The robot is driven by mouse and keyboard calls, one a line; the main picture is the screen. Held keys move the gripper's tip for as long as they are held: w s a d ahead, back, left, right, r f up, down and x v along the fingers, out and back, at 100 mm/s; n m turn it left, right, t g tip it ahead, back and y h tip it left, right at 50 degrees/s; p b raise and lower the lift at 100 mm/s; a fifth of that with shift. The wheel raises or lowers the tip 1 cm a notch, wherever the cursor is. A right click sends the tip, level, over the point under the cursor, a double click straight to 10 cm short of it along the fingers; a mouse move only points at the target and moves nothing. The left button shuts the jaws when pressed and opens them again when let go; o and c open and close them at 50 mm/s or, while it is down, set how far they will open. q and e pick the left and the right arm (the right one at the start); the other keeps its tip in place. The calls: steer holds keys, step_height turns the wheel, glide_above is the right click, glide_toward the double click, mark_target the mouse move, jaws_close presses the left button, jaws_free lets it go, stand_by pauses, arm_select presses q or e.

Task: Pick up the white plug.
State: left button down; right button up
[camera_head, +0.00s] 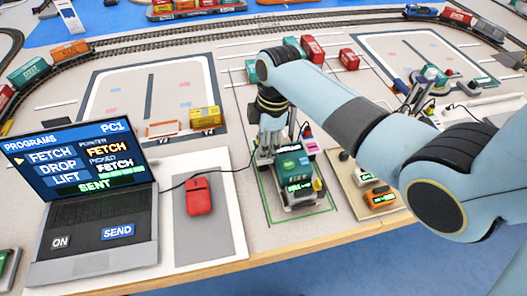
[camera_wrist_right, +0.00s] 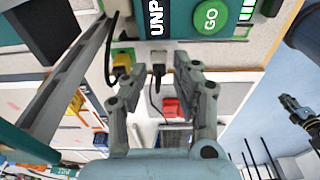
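My right gripper (camera_head: 268,160) points down beside the teal machine (camera_head: 293,170) on the table. In the right wrist view my right gripper (camera_wrist_right: 157,78) is open, its two fingers apart with nothing clasped. Beyond and between the fingertips is a small white block (camera_wrist_right: 158,56), apparently the white plug, with a black part and a black cable hanging from it. A yellow plug (camera_wrist_right: 122,57) with a black cable is close by the other fingertip. The white plug is not clear in the head view. A dark jointed part at the right of the wrist view (camera_wrist_right: 296,106) may be my left gripper.
The laptop (camera_head: 95,215) and red mouse (camera_head: 199,196) stand left of the machine. An orange device (camera_head: 379,197) sits on a beige board to the right. The table's front edge (camera_head: 290,248) is close. Containers and rails lie behind.

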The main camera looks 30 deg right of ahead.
steer(key=shift+w+f, duration=0.15)
steer(key=shift+f, duration=0.3)
arm_select(q)
steer(key=shift+w, duration=0.35)
steer(key=shift+s, duration=0.1)
arm_select(e)
steer(key=shift+c, duration=0.4)
arm_select(q)
steer(key=shift+s, duration=0.45)
arm_select(e)
jaws_close()
steer(key=shift+r, duration=0.15)
steer(key=shift+r, duration=0.25)
steer(key=r, duration=0.2)
steer(key=s+r, duration=0.1)
steer(key=shift+d+r, duration=0.2)
steer(key=shift+r, duration=0.15)
arm_select(q)
steer(key=shift+w+f, duration=0.1)
arm_select(e)
steer(key=s+d+r, duration=0.5)
steer(key=s+r, duration=0.1)
steer(key=s, duration=0.3)
steer(key=shift+s+d+r, duration=0.15)
steer(key=shift+r, duration=0.15)
